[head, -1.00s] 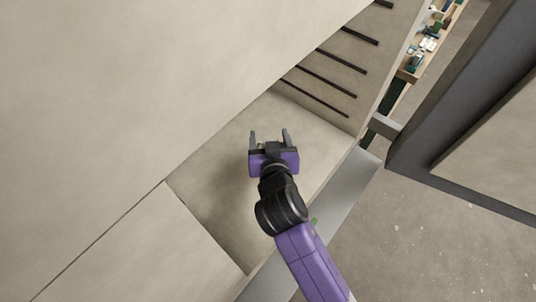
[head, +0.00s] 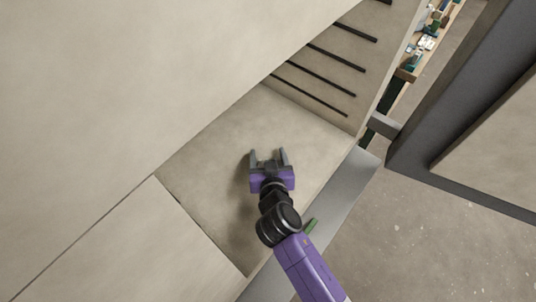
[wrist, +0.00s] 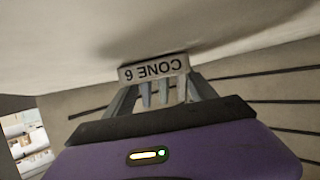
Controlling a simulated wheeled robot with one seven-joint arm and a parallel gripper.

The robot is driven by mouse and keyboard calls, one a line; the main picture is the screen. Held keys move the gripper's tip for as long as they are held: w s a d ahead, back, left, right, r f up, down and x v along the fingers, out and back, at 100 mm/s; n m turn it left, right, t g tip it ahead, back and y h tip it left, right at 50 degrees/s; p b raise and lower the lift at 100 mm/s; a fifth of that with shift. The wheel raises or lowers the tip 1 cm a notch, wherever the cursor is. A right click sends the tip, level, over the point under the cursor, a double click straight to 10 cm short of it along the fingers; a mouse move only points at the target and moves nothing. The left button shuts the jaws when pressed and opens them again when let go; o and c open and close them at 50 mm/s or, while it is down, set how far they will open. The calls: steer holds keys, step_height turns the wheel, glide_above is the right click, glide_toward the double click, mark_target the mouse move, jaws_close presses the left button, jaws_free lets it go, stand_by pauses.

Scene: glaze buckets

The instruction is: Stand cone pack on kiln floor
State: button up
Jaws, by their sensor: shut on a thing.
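The cone pack (wrist: 153,68) is a pale bar marked "CONE 6" with thin grey cones, showing upside down in the wrist view. My gripper (wrist: 160,88) is shut on it, with a finger on either side of the cones. The bar's base is at or very close to the pale kiln floor, which fills the top of the wrist view; I cannot tell whether it touches. In the head view my gripper (head: 268,156) is over the kiln floor (head: 225,150), and the pack cannot be made out clearly between the fingers.
A wall with several dark ledges (head: 318,82) rises behind and right of the gripper. A large pale surface (head: 110,80) covers the upper left. A grey sill (head: 335,200) runs along the right. Floor is bare around the gripper.

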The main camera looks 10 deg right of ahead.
steer(key=shift+f, duration=0.15)
steer(key=o, duration=1.4)
steer(key=v, duration=1.2)
steer(key=shift+r, duration=0.2)
steer(key=shift+n+g+y, duration=0.4)
steer(key=shift+y, duration=0.2)
steer(key=s+d+f, duration=0.1)
steer(key=s, duration=0.1)
steer(key=s+d+f, duration=0.1)
steer(key=s, duration=0.2)
steer(key=s+d+f, duration=0.1)
steer(key=s+d, duration=0.1)
steer(key=shift+s+d, duration=0.1)
steer(key=shift+s, duration=0.1)
steer(key=s+d+r, duration=0.3)
steer(key=s+r, duration=0.1)
steer(key=s, duration=0.3)
steer(key=s+d+r+t, duration=0.1)
steer(key=s+d+r, duration=0.3)
steer(key=s, duration=0.2)
steer(key=s+d+r+t+h, duration=0.1)
steer(key=s+d+r, duration=0.3)
steer(key=s, duration=0.3)
steer(key=shift+s+d+r+m, duration=0.3)
steer(key=shift+r+m, duration=0.1)
steer(key=shift+r, duration=0.15)
